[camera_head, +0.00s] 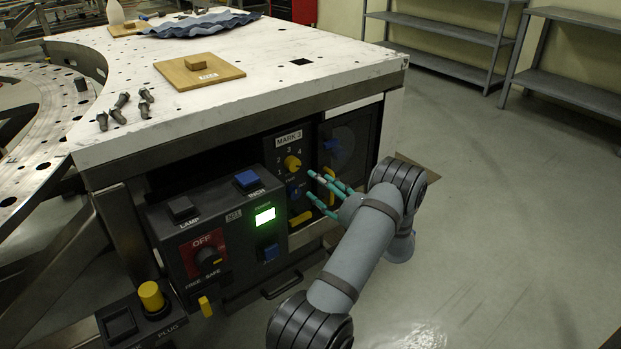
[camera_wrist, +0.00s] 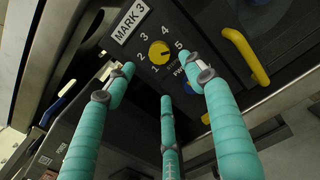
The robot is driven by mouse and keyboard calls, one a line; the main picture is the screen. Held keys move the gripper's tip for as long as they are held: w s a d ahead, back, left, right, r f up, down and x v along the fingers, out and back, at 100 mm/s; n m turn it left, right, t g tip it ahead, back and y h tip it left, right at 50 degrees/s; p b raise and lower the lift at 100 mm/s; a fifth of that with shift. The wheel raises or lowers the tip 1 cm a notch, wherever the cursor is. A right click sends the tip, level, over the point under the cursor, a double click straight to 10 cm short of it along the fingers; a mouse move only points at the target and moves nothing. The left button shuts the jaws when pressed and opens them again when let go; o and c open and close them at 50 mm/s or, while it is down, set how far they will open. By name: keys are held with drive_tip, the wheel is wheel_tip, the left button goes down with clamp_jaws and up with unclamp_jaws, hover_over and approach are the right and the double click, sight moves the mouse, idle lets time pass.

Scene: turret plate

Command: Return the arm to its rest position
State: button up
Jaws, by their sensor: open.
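My gripper (camera_head: 328,193) has teal fingers and is at the end of my grey arm, in front of the panel under the white table. Its fingers are spread apart and hold nothing. In the wrist view my gripper (camera_wrist: 165,85) points at the MARK 3 panel (camera_wrist: 190,40), which has a yellow rotary knob (camera_wrist: 159,52) with numbers around it. The knob (camera_head: 292,162) also shows in the head view, left of the fingers. The fingertips look close to the panel; whether any touches it I cannot tell.
A control box (camera_head: 225,235) with a red OFF dial, a lit green display and several buttons juts out left of my gripper. A yellow handle (camera_wrist: 246,56) is right of the knob. The white table (camera_head: 290,45) is above. Open floor (camera_head: 480,220) lies to the right.

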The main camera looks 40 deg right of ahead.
sight(295, 166)
drive_tip(key=shift+s, duration=0.45)
drive_tip(key=shift+w, duration=0.1)
drive_tip(key=w, duration=1.2)
drive_tip(key=shift+d+r, duration=0.1)
drive_tip(key=shift+d, duration=0.05)
drive_tip(key=shift+s, duration=0.15)
